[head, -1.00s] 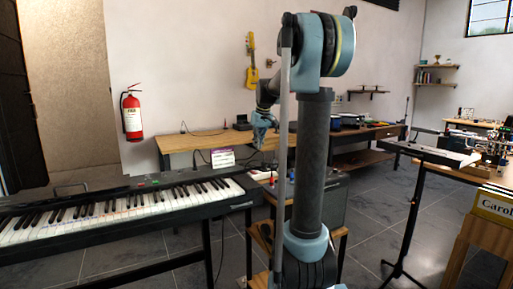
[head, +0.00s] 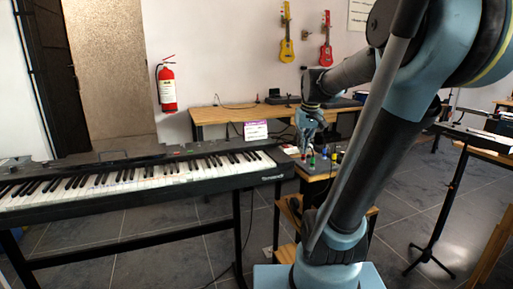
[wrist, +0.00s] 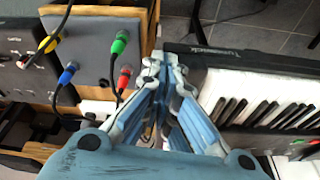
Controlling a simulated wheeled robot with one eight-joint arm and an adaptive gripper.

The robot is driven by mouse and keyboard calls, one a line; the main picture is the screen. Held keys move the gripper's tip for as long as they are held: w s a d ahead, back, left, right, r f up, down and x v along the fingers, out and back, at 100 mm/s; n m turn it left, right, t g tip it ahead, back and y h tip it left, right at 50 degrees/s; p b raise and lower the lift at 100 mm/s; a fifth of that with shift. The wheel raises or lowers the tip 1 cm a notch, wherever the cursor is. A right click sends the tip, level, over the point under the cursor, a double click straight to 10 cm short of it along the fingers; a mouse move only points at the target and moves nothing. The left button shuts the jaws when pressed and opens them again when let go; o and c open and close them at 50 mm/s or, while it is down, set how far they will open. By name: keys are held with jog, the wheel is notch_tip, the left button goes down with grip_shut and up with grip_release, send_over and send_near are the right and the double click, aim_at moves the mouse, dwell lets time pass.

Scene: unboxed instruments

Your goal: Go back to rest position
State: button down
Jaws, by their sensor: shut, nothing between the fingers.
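My gripper (head: 305,140) hangs at the end of my arm, over the gap between the keyboard's right end and a small stand with cables. In the wrist view my gripper (wrist: 160,75) shows blue-and-grey fingers drawn together at the tips with nothing between them. The keyboard (head: 140,185) stands on the left in the head view, and its end with white keys (wrist: 270,105) shows right of the fingers in the wrist view. A grey box (wrist: 85,50) with green, red, blue and yellow plugs lies left of the fingers. My fingers look apart from both.
A wooden desk (head: 215,114) stands against the back wall with a purple-and-white card (head: 256,131) in front. A fire extinguisher (head: 167,88) and two small guitars (head: 287,48) hang on the wall. A black stand (head: 445,215) is at right. Tiled floor (head: 180,255) is open below.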

jog(key=s+d+f+m, duration=0.1)
jog(key=s+f+m, duration=0.1)
jog(key=s+f, duration=1.3)
jog(key=s, duration=0.4)
jog(key=shift+s+d+f+g+h, duration=0.25)
jog(key=shift+s+f+g+h, duration=0.05)
jog(key=shift+s, duration=0.05)
